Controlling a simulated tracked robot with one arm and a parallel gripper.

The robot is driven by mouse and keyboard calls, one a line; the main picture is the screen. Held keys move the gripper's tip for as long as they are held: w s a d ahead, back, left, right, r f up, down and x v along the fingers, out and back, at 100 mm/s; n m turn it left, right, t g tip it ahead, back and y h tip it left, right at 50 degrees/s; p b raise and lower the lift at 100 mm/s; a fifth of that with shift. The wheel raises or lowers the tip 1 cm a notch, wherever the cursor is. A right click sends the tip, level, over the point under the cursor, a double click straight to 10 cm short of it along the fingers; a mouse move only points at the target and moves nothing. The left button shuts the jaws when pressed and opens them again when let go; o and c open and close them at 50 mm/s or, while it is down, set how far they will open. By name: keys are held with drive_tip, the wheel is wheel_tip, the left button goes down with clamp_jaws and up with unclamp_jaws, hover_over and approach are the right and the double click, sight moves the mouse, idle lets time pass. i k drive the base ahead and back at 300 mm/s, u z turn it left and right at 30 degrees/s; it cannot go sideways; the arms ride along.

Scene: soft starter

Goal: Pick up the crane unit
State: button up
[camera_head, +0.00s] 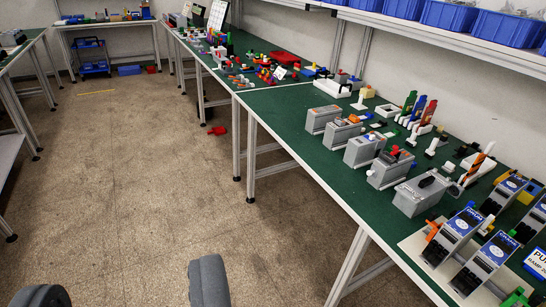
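Several grey units with blue-and-white label faces stand at the near right end of the green bench. The nearer pair is a left unit (453,236) and a right unit (486,264) on a pale board. Two more, a farther unit (504,192) and one at the right edge (533,219), stand behind them. Their label text is too small to read surely, so I cannot tell which is the crane unit. My gripper (125,290) shows as two dark grey fingers at the bottom left, wide apart and empty, over the floor and away from the bench.
Several grey boxes (411,197) stand in a row along the green bench (285,105). Small coloured parts lie around and beyond them. A blue sign (536,262) stands at the right edge. Blue bins (447,15) sit on the shelf above. The floor (130,180) left of the bench is mostly clear.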

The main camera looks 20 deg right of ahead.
sight(487, 260)
drive_tip(key=z, duration=0.4)
drive_tip(key=i, duration=0.85)
drive_tip(key=z, duration=0.45)
drive_tip(key=k, duration=0.9)
drive_tip(key=z, duration=0.2)
drive_tip(key=i, duration=0.9)
drive_tip(key=u, duration=0.1)
